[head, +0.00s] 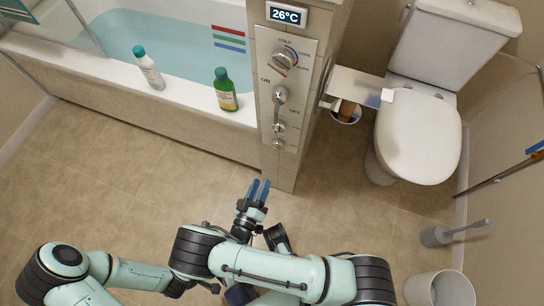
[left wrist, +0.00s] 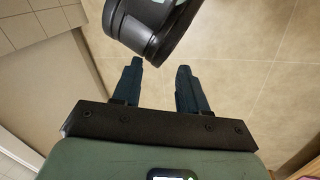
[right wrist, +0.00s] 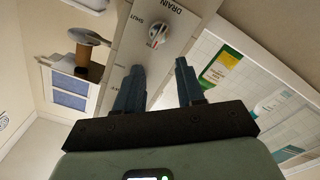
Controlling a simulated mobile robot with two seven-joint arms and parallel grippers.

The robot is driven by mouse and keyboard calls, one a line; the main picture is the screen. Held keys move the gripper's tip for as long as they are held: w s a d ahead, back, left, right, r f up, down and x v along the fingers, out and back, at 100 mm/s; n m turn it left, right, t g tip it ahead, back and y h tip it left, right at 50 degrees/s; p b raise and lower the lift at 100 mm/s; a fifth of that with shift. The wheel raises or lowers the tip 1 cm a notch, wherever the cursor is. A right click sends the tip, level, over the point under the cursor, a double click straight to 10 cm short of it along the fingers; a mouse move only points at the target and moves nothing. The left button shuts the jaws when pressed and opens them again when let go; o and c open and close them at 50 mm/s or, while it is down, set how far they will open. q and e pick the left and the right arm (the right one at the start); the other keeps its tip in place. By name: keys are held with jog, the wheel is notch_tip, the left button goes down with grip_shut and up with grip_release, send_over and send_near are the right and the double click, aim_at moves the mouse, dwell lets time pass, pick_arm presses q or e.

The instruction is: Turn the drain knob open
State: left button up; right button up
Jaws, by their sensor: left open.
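The drain knob (right wrist: 157,33) is a round silver dial with a pale grip bar on a light panel in the right wrist view. "DRAIN" and "SHUT" are printed beside it, and a small red mark shows near its lower edge. The control panel (head: 301,72) is on the tiled pillar in the head view. My right gripper (head: 258,190) is below the panel, apart from it. Its two fingers are spread and empty in the right wrist view (right wrist: 159,68), with the knob beyond them. My left gripper (left wrist: 160,68) is open and empty; a dark and green part of my arm shows beyond its fingertips.
The panel also carries a temperature knob (head: 283,60) and an on/off lever (head: 280,96). A green bottle (head: 225,93) and a white bottle (head: 149,70) stand on the bathtub rim (head: 190,104). A toilet (head: 418,138) is at right. The tiled floor (head: 110,190) is clear at left.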

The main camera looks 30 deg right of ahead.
aim_at(275, 152)
jog(key=w+d+m, duration=0.2)
jog(key=d, duration=0.1)
jog(key=w+d+m+b, duration=0.1)
jog(key=w+d+m, duration=0.5)
jog(key=shift+d+r+b, duration=0.15)
jog(key=shift+d+b, duration=0.15)
pick_arm(q)
jog(key=shift+w+a+f+t+y, duration=0.15)
jog(key=shift+w+a+f+t, duration=0.1)
jog(key=shift+w+a+f, duration=0.25)
jog(key=shift+w+a+f+t+y, duration=0.15)
jog(key=shift+w+a+f+t, duration=0.15)
jog(key=shift+w, duration=0.4)
jog(key=shift+d, duration=0.1)
pick_arm(e)
grip_shut()
